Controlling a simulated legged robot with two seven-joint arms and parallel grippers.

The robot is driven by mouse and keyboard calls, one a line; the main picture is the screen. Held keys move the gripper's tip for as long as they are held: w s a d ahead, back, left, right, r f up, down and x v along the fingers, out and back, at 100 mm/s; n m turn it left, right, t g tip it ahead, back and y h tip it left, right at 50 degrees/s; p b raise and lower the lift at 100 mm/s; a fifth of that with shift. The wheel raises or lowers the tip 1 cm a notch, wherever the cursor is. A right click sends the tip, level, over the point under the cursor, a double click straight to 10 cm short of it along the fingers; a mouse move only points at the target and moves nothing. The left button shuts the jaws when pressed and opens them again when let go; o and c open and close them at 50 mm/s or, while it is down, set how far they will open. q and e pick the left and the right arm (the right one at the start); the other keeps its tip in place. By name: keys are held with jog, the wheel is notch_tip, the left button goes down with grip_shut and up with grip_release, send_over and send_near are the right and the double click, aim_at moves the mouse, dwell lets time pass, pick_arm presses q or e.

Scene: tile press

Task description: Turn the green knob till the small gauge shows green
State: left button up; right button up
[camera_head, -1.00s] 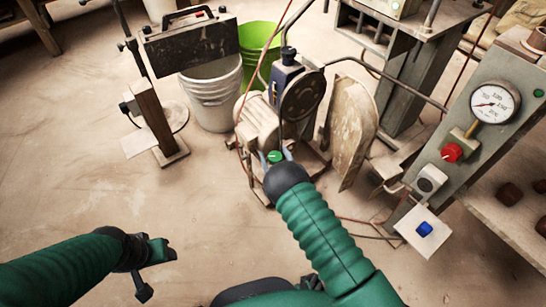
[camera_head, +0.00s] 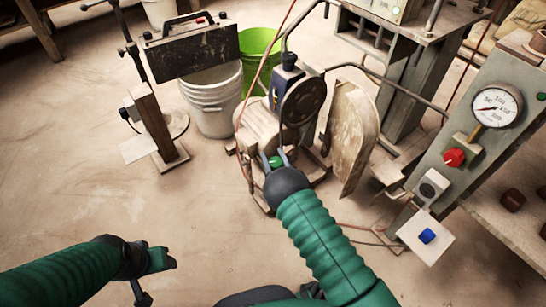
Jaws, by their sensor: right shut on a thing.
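The green knob (camera_head: 275,162) sits low at the front of the pump-like machine (camera_head: 262,125) in the middle of the head view. My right gripper (camera_head: 275,160) is shut on it, with a finger showing on each side; my wrist hides what lies just below. My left gripper (camera_head: 162,259) is at the lower left over bare floor, far from the knob; its fingers are too small and dark to judge. I cannot make out a small gauge near the knob.
The grey panel (camera_head: 470,135) also carries a red knob (camera_head: 454,158). A blue button (camera_head: 427,236) on a white plate is below it. A white bucket (camera_head: 212,100) and a green bucket (camera_head: 262,45) stand behind the machine.

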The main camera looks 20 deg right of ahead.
jog(key=shift+m+h, duration=0.4)
jog(key=shift+h, duration=0.1)
jog(key=shift+s+d+m+g+h, duration=0.1)
jog(key=shift+d+m+g+h, duration=0.2)
jog(key=shift+m+h, duration=0.8)
jog(key=shift+d+m+g+h, duration=0.1)
jog(key=shift+m+g+h, duration=0.45)
jog(key=shift+h, duration=1)
jog(key=shift+s+d+m+g+h, duration=0.1)
jog(key=shift+d+m+g+h, duration=0.15)
jog(key=shift+m+h, duration=0.9)
jog(key=shift+h, duration=0.4)
jog(key=o, duration=1.4)
jog(key=shift+c, duration=0.2)
